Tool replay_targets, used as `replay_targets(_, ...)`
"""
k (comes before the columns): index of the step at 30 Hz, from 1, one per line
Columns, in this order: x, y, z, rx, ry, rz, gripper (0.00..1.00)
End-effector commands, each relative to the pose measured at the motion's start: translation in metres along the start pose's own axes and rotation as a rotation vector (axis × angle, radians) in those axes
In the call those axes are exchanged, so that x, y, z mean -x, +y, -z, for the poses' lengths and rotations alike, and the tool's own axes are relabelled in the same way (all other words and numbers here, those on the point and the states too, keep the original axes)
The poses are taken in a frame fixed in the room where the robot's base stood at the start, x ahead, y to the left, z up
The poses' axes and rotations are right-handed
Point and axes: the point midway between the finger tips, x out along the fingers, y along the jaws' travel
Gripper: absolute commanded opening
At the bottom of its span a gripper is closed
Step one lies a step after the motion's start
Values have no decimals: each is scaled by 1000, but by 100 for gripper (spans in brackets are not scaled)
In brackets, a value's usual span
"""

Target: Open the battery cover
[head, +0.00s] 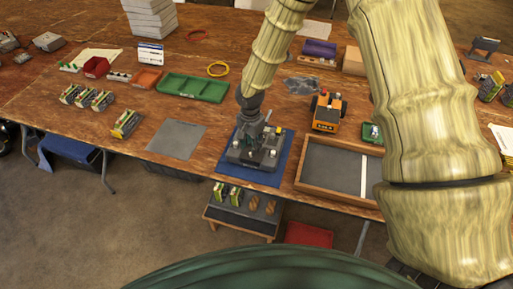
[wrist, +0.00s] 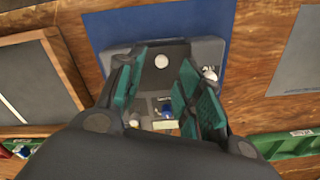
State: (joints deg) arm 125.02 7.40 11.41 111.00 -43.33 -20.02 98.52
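A dark grey device (head: 237,156) sits on a blue mat (head: 278,176) near the front edge of the table. It also shows in the wrist view, with a grey body (wrist: 174,48), a round white spot on it and small blue and pale yellow parts lower down. I cannot tell which part is the battery cover. My gripper (head: 257,135) points down over the device. In the wrist view my gripper (wrist: 162,85) has its two teal-padded fingers apart, one on each side of the device's middle, with nothing held between them. Whether the fingertips touch the device is unclear.
A wooden-framed tray (head: 327,190) lies right of the mat and a grey plate (head: 177,139) left of it. A green tray (head: 192,88) and an orange toy-like vehicle (head: 326,112) stand behind. A low stand (head: 240,217) holds batteries below the table edge.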

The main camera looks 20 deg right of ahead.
Motion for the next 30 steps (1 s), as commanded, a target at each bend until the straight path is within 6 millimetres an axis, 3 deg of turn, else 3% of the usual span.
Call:
replay_targets(12,-36,1,0,-3,-1,0,36)
replay_targets(24,-41,1,1,-2,0,1,36)
replay_targets(25,-41,1,1,-2,0,1,34)
replay_targets(30,-41,1,1,-3,0,1,3)
